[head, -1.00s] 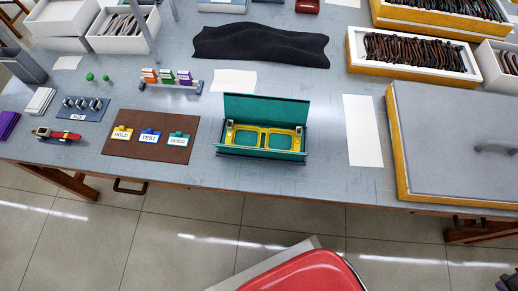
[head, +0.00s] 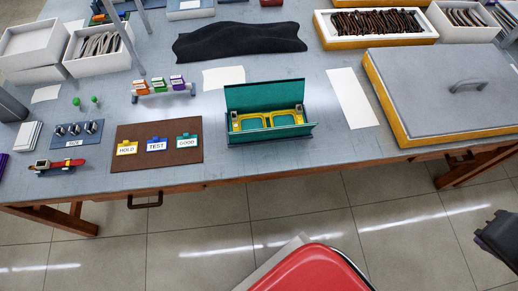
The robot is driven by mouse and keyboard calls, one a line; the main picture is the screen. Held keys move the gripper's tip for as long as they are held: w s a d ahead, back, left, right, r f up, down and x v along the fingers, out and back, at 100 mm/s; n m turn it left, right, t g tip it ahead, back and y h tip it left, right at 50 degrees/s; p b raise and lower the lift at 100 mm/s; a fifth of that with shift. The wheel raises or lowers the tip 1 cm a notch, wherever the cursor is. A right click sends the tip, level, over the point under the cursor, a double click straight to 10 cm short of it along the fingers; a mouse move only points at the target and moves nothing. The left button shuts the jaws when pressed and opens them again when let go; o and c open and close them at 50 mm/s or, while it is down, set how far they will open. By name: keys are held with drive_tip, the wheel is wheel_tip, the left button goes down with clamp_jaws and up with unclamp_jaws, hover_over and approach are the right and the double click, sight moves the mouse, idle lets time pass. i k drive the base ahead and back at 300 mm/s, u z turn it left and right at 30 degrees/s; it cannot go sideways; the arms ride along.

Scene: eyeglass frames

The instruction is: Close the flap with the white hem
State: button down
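A green eyeglass case (head: 270,121) stands open near the table's front edge, right of centre in the head view. Yellow eyeglass frames (head: 268,120) lie in it. Its back flap (head: 264,95) stands up, and its front flap (head: 271,136) slopes along the near side. I cannot make out a white hem on either flap at this size. A dark part of my gripper (head: 499,240) shows at the right edge, over the floor, well apart from the case. Its fingers are not clear enough to tell open from shut.
A brown mat with HOLD, TEST and GOOD tags (head: 156,146) lies left of the case. A white sheet (head: 352,98) lies to its right, then a big grey-lidded box (head: 445,90). Behind are a paper (head: 223,76) and a black cloth (head: 240,41). Bare table surrounds the case.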

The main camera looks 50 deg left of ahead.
sight(308, 127)
drive_tip(key=u, duration=0.05)
drive_tip(key=k, duration=1.5)
drive_tip(key=u, duration=1.8)
drive_tip(key=i, duration=1)
drive_tip(key=u, duration=0.05)
